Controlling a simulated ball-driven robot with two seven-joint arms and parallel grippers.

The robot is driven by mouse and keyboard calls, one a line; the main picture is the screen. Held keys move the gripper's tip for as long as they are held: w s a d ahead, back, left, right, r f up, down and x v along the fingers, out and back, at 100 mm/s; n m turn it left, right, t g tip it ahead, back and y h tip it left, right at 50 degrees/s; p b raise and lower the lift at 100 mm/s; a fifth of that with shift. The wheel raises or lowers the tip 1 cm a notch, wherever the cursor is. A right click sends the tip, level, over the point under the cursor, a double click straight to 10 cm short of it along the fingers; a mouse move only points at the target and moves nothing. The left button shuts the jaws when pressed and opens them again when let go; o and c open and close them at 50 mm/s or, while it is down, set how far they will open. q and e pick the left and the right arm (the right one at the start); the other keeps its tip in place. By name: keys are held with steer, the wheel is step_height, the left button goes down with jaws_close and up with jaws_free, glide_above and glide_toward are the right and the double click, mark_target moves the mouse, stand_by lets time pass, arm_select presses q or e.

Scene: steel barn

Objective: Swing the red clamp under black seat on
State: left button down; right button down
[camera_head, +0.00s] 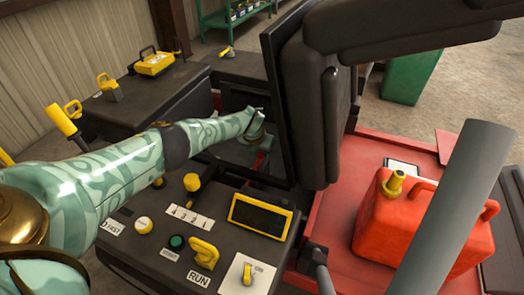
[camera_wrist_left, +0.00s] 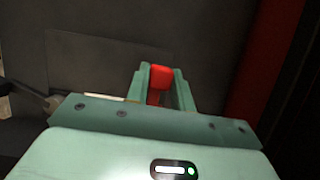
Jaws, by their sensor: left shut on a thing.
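The red clamp (camera_wrist_left: 160,76) shows in the left wrist view as a small red block on a stem, between the two pale green fingers of my left gripper (camera_wrist_left: 157,92). The fingers are shut on it. In the head view my left arm reaches across the console, and my left gripper (camera_head: 261,138) is down in the dark gap beside the black seat (camera_head: 330,120). Only a little red shows there, and the clamp's full shape and its angle are hidden. My right gripper is not in view.
The console carries a yellow-framed screen (camera_head: 261,215), a yellow RUN handle (camera_head: 204,251) and several knobs below my left forearm. A red fuel can (camera_head: 398,228) stands on the red deck to the right. A green bin (camera_head: 411,75) is behind.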

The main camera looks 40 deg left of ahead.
arm_select(q)
steer(key=shift+a+n, duration=0.15)
steer(key=shift+n, duration=0.15)
steer(key=c, duration=1.2)
jaws_free()
steer(key=shift+r, duration=0.1)
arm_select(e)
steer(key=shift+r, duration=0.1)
arm_select(q)
steer(key=shift+s+r+p, duration=0.1)
steer(key=shift+r+p, duration=0.2)
steer(key=shift+p, duration=0.1)
steer(key=a+p+v, duration=0.1)
steer(key=p+v, duration=0.6)
steer(key=v, duration=0.1)
step_height(320, 180, up, 6)
steer(key=p, duration=0.5)
glide_above(257, 162)
steer(key=s, duration=0.3)
steer(key=shift+s+d+r+p, duration=0.3)
steer(key=shift+d+r+p, duration=0.1)
steer(key=shift+d, duration=0.1)
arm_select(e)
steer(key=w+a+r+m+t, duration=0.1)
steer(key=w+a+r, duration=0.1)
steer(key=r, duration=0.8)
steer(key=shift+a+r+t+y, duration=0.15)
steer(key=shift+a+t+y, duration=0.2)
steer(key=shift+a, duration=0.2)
